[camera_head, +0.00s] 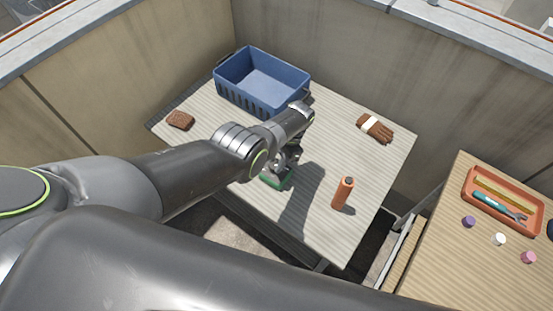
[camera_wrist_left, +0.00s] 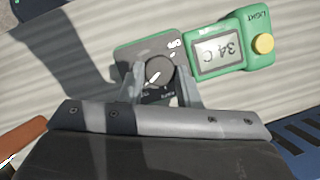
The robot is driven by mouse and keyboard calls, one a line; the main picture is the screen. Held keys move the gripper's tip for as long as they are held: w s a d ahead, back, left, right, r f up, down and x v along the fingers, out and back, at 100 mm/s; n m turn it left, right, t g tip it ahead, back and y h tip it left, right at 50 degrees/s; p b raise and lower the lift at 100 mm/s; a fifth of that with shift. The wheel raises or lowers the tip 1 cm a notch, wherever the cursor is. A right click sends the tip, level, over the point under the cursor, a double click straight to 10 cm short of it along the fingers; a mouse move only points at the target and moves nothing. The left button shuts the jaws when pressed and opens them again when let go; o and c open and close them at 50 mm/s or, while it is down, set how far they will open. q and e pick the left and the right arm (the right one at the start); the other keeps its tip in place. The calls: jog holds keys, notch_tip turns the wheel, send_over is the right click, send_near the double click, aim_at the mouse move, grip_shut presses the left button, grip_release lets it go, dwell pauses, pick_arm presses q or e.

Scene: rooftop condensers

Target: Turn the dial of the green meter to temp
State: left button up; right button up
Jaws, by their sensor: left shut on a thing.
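The green meter (camera_head: 274,182) lies on the slatted table, mostly hidden under my left gripper (camera_head: 285,166) in the head view. In the left wrist view, the meter (camera_wrist_left: 243,54) shows a screen (camera_wrist_left: 218,50) that seems to read 34 C and a yellow button (camera_wrist_left: 263,44) beside the word LIGHT. Its round dark dial (camera_wrist_left: 158,70) has a pale pointer mark on a dark face plate. My left gripper (camera_wrist_left: 160,88) is shut on the dial, one finger on each side. The labels around the dial are partly hidden and too small to read surely. My right gripper is not in view.
A blue crate (camera_head: 248,92) stands at the table's back. A brown block (camera_head: 180,120) lies left, brown gloves (camera_head: 375,129) lie right, and an orange cylinder (camera_head: 342,193) stands near the meter. A second table at right holds an orange tray (camera_head: 482,206) and small caps (camera_head: 499,239).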

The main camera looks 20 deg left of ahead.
pick_arm(q)
jog(key=shift+s, duration=0.1)
dwell(0.3)
jog(key=o, duration=1)
jog(key=p+v, duration=0.2)
jog(key=v, duration=1.5)
jog(key=shift+d+r, duration=0.1)
jog(key=shift+d, duration=0.05)
